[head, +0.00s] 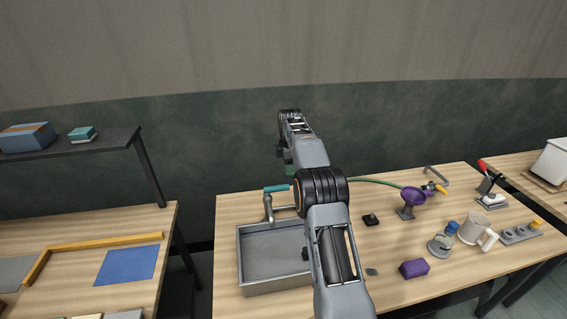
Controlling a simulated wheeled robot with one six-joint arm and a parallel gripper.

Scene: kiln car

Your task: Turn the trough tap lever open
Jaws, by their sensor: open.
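The trough tap (268,207) stands at the back edge of the grey metal trough (240,262) on the wooden bench. Its teal lever (276,188) lies roughly level across the top of the tap and points to the right. My arm reaches forward from the bottom of the picture, past the trough's right side. Its far end is beyond and above the tap. My gripper is hidden behind my own arm links, so its fingers and any contact with the lever do not show. The trough looks empty.
Right of my arm are a purple funnel-shaped thing (412,196) on a stand, a green hose (375,182), a purple block (414,269), a white mug (474,230) and a red-handled lever device (490,180). A dark shelf (80,142) stands at left.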

